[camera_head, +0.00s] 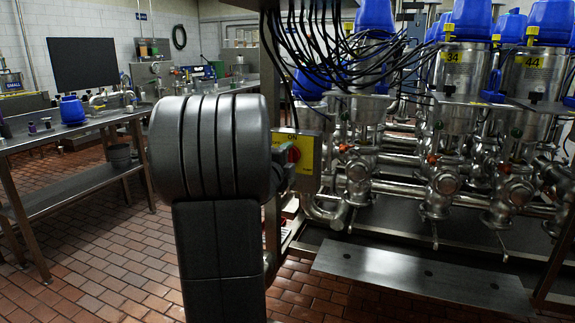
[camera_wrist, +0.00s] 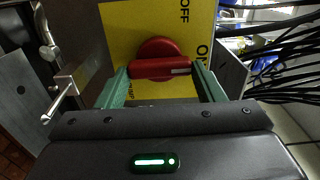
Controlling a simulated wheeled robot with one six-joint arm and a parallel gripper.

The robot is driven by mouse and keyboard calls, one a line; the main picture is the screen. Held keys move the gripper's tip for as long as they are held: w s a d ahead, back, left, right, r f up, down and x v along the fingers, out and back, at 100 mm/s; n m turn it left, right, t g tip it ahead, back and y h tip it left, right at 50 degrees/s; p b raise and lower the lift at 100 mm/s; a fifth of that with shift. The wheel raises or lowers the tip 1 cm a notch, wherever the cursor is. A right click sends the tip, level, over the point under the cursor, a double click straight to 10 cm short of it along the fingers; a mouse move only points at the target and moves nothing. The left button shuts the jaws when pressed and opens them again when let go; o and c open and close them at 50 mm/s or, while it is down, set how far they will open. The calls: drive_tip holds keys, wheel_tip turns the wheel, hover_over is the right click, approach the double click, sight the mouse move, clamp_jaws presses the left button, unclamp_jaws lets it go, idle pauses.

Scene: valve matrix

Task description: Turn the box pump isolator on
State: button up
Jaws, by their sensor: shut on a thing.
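The isolator is a yellow-faced box (camera_head: 307,160) on a post, left of the valve matrix in the head view. Its yellow plate (camera_wrist: 128,32) fills the upper middle of the wrist view. A red rotary knob (camera_wrist: 158,48) sits on it, with a bar handle lying crosswise. My gripper (camera_wrist: 163,69) is shut on this handle, one green finger at each end. A white mark on the handle points right, near a label starting with "O", partly hidden by the right finger. "OFF" is printed at the upper right. In the head view my arm hides most of the gripper.
Steel valves with blue tops (camera_head: 470,20) and black cables (camera_head: 330,45) stand right of the box. A metal plate (camera_head: 420,280) lies low in front of them. A steel table (camera_head: 75,130) is at left. Tiled floor (camera_head: 110,255) lies open between.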

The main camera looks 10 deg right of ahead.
drive_tip(key=shift+m, duration=0.3)
drive_tip(key=o, duration=1)
drive_tip(key=shift+s, duration=0.1)
drive_tip(key=p+v, duration=0.1)
drive_tip(key=v, duration=1.2)
drive_tip(key=shift+s+a, duration=0.25)
drive_tip(key=shift+w, duration=0.1)
drive_tip(key=b+x, duration=0.1)
drive_tip(key=x, duration=1.2)
drive_tip(key=shift+w+d, duration=0.25)
drive_tip(key=shift+d, duration=0.05)
